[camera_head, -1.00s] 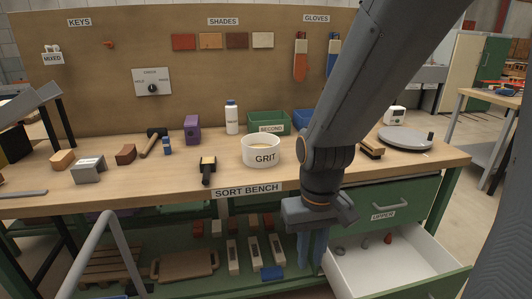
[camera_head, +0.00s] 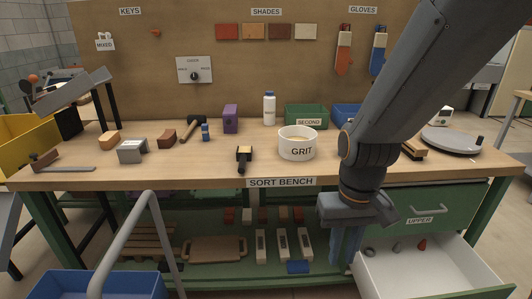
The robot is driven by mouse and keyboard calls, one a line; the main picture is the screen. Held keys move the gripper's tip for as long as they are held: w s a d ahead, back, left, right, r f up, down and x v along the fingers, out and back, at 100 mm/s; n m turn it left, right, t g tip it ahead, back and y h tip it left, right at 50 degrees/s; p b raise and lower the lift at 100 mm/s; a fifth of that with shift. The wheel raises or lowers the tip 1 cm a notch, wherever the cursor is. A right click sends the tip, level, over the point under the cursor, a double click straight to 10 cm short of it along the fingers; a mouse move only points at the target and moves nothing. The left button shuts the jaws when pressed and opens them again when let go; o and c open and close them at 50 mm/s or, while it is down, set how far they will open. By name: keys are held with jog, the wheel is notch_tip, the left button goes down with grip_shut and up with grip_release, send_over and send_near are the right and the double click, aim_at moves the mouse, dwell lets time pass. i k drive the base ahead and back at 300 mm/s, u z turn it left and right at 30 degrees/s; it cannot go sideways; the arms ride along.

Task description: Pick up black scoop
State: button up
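The black scoop (camera_head: 244,158) lies on the wooden sort bench (camera_head: 320,171), left of the white GRIT bowl (camera_head: 297,144). Its dark handle points toward the bench's front edge, and its head shows a tan patch. My gripper (camera_head: 346,247) points down in front of the bench, right of the scoop and below the bench top, close to the open drawer. Its blue-grey fingers are seen nearly edge-on, so their opening does not show. Nothing is visible in it.
A hammer (camera_head: 193,128), a purple block (camera_head: 230,118) and a white bottle (camera_head: 269,108) stand behind the scoop. A grey hollow block (camera_head: 132,151) lies left. The open drawer (camera_head: 430,270) juts out at the lower right. The bench front around the scoop is clear.

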aim_at(244, 154)
jog(key=k, duration=0.65)
jog(key=u, duration=0.5)
jog(key=i, duration=0.65)
jog(key=u, duration=0.45)
jog(key=i, duration=1.2)
jog(key=z, duration=0.45)
